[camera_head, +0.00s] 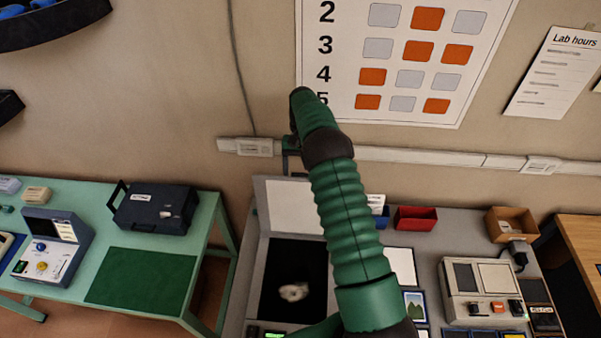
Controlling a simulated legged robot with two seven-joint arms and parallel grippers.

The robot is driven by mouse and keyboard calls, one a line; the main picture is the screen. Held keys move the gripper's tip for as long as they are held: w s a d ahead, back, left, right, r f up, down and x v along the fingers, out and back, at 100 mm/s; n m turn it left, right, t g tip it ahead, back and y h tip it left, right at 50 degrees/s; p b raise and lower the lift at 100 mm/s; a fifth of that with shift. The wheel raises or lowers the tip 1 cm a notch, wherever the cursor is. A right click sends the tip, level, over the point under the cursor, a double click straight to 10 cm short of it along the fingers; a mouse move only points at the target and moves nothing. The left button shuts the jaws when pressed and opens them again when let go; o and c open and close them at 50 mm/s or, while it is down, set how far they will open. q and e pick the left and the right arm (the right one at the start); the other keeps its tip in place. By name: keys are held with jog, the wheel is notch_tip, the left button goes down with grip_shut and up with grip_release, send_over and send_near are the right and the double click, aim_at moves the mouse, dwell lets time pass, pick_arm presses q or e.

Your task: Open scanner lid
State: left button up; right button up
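The scanner is a grey unit on the grey bench, with a dark bed (277,263) facing up. A small whitish object (293,291) lies on the bed. A pale panel, which looks like the scanner lid (285,198), stands raised along the back edge of the bed. My green ribbed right arm rises from the bottom and covers the right part of the scanner and lid. The dark end of my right arm, with the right gripper (296,108), is high above the lid in the picture; its fingers are not clear. My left gripper is out of view.
A red bin (415,218), a cardboard box (512,225) and a grey device with buttons (485,290) stand on the bench to the right. A green table (205,255) with a dark case (155,207) is at left. A wall chart (400,60) hangs behind.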

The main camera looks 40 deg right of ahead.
jog(key=shift+o, duration=0.3)
jog(key=shift+w+d, duration=0.2)
jog(key=shift+d, duration=0.1)
jog(key=shift+r, duration=0.1)
jog(key=b+v, duration=0.1)
jog(key=v, duration=0.6)
jog(key=shift+d, duration=0.2)
jog(key=shift+w+r, duration=0.1)
jog(key=shift+a, duration=0.1)
